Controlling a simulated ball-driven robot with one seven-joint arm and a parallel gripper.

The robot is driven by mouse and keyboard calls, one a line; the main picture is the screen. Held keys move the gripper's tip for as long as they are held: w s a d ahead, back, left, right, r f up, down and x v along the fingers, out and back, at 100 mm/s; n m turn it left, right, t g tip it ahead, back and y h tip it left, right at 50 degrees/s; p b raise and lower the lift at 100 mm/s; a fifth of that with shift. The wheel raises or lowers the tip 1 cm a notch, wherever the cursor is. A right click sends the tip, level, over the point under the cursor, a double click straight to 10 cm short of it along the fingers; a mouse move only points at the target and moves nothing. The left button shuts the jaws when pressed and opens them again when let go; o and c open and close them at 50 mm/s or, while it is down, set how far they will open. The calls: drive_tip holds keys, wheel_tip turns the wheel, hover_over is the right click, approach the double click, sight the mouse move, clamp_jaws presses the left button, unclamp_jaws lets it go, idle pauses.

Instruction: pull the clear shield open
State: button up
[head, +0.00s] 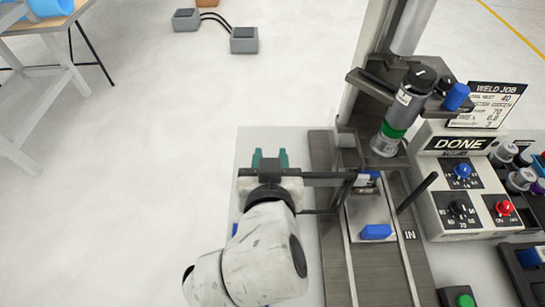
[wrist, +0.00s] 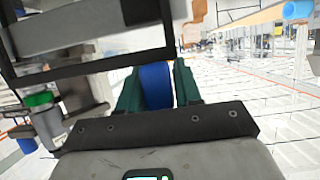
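The shield shows as a dark frame (head: 328,175) with a see-through pane, reaching left from the weld machine to my gripper. Its frame crosses the upper left of the wrist view (wrist: 95,70). My gripper (head: 270,158) is at the frame's left end. In the wrist view, its teal fingers (wrist: 156,80) stand on both sides of a dark blue upright handle (wrist: 156,90) and appear to touch it. In the head view the handle is hidden from me. The pane itself is hard to make out.
The weld head (head: 408,105) with a green band stands right of the frame, above a rail with a blue block (head: 376,232). A control box (head: 462,185) reading DONE is at the right. Open pale floor (head: 150,120) lies left of my arm.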

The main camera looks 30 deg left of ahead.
drive_tip(key=shift+o, duration=1.4)
drive_tip(key=b+v, duration=0.1)
drive_tip(key=v, duration=0.9)
drive_tip(key=shift+s+d+r, duration=0.15)
drive_tip(key=shift+s+d, duration=0.05)
drive_tip(key=shift+s, duration=0.05)
